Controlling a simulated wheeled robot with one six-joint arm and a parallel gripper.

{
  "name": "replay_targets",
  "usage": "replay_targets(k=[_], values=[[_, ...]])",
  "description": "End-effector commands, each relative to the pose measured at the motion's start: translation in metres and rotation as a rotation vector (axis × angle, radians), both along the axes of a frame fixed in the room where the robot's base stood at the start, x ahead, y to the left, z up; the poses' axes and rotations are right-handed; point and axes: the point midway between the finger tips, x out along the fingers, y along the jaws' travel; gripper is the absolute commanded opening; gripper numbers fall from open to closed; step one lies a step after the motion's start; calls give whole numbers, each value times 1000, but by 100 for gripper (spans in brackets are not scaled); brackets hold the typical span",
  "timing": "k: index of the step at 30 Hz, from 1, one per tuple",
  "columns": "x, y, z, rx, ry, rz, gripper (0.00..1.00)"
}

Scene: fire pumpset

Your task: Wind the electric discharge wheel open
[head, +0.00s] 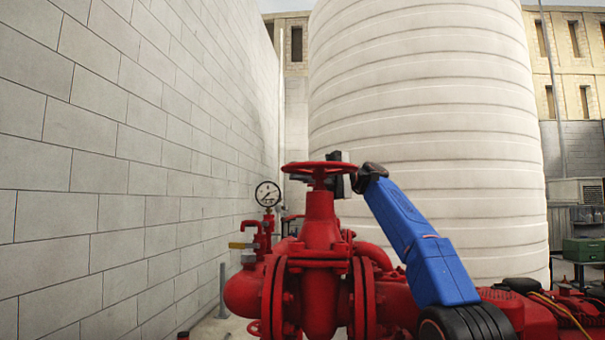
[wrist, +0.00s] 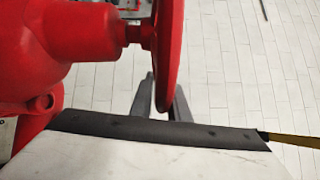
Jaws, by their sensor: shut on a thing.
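A red handwheel (head: 304,167) sits level on top of the red valve body (head: 320,225) in the middle of the head view. In the wrist view the same wheel (wrist: 169,50) shows edge-on, with its hub and the valve body to the left. My gripper (wrist: 162,100) is shut on the wheel's rim, one dark finger on each side of it. In the head view my blue arm reaches from the lower right to the wheel's right side, and the wheel partly hides the fingers.
A pressure gauge (head: 267,194) with a yellow-handled fitting stands left of the valve. Red pipework (head: 520,310) runs to the right. A block wall (head: 120,160) closes the left side. A large ribbed white tank (head: 425,110) stands behind.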

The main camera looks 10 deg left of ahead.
Motion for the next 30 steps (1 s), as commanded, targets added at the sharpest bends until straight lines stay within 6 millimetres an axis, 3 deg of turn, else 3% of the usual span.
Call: replay_targets(k=[13,14,15,30], values=[[-2,0,4,6,0,0,0],[-2,0,4,6,0,0,23],[-2,0,4,6,0,0,32],[-1,0,1,2,0,-1,32]])
